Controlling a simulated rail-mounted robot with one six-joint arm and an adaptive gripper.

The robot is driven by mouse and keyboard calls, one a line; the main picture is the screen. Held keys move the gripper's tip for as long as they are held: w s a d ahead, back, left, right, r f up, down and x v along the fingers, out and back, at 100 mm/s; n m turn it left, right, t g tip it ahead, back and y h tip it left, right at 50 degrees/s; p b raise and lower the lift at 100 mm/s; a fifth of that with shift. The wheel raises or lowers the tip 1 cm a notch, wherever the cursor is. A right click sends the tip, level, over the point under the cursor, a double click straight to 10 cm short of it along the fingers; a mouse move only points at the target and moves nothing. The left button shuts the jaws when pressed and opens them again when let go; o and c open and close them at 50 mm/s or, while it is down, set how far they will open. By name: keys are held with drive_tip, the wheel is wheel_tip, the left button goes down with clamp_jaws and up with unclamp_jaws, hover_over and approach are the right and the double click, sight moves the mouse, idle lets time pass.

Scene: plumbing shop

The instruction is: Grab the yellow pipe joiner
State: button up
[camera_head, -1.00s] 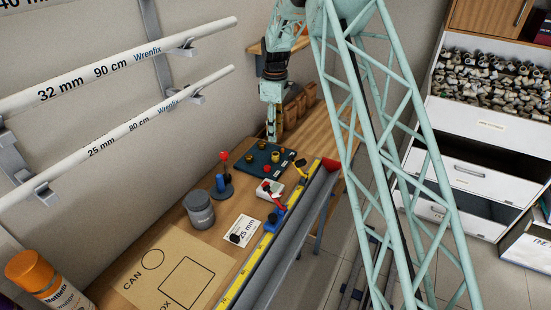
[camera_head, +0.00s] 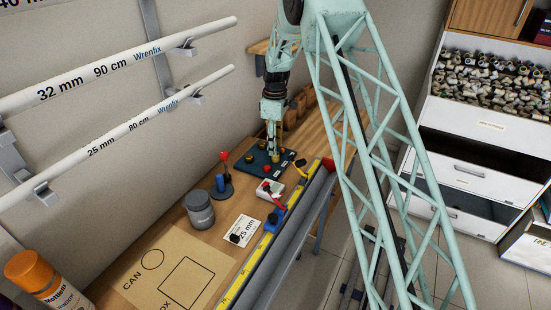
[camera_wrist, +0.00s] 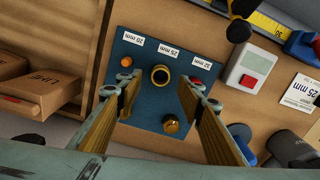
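A dark blue board (camera_wrist: 140,50) on the workbench carries several small fittings. A yellow ring-shaped joiner with a dark opening (camera_wrist: 160,75) stands on the board, between and beyond my fingers in the wrist view. A second, gold-yellow fitting (camera_wrist: 171,123) sits lower in that view. A small orange piece (camera_wrist: 126,62) and a red piece (camera_wrist: 196,83) are at the sides. My gripper (camera_wrist: 161,86) is open and empty, pointing down over the board. In the head view my gripper (camera_head: 273,152) is low over the board (camera_head: 255,170) and hides part of it.
A white and red device (camera_wrist: 250,68) and a yellow level (camera_wrist: 270,25) lie beside the board. Cardboard boxes (camera_wrist: 48,85) stand on the other side. A grey can (camera_head: 200,210) and a blue tool stand (camera_head: 222,187) are nearer on the bench.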

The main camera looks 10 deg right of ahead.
drive_tip(key=shift+f, duration=0.15)
drive_tip(key=shift+d+f, duration=0.1)
drive_tip(key=shift+f, duration=2.35)
drive_tip(key=c, duration=0.8)
